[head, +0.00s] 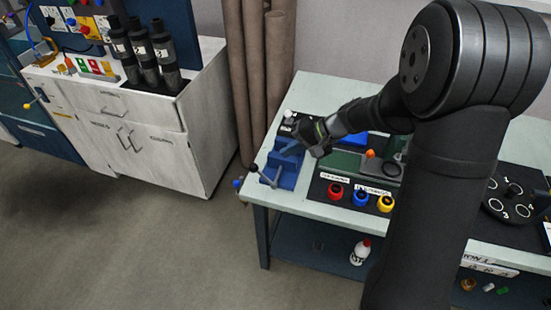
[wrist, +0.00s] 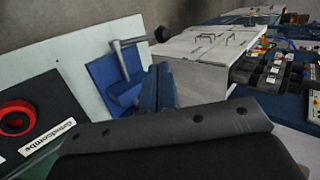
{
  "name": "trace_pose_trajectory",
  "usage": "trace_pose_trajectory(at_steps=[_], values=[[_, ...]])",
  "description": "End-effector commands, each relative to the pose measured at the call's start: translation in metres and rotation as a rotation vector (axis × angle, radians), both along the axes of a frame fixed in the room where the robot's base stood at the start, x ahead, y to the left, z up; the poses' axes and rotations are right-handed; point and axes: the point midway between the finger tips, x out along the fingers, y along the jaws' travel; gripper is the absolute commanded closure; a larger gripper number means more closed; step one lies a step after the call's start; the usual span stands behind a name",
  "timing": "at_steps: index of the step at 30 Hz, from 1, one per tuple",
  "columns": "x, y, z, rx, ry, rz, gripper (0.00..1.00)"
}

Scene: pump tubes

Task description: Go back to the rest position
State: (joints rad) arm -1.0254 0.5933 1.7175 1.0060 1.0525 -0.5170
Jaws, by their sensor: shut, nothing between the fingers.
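My gripper (head: 291,148) is at the left end of the light table, beside and partly over the blue vise (head: 280,173) with its grey lever. My arm reaches in from the right. In the wrist view my gripper's blue fingers (wrist: 163,72) are together with nothing between them. I cannot tell from these views whether the fingers touch the vise.
Red, blue and yellow rings (head: 360,198) lie on a black board right of the vise. A white cabinet (head: 135,125) with black tubes (head: 141,50) stands left, beyond brown pipes (head: 258,70). A white bottle (head: 360,252) sits on the lower shelf. The floor between is clear.

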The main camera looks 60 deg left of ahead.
Motion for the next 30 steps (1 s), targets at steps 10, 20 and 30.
trace_pose_trajectory(at_steps=[10, 20, 30], values=[[0.022, -0.013, 0.034, 0.001, 0.0, -0.001, 1.0], [0.022, -0.014, 0.035, 0.0, 0.0, 0.0, 1.0], [0.003, -0.003, 0.006, -0.004, 0.003, 0.002, 1.0]])
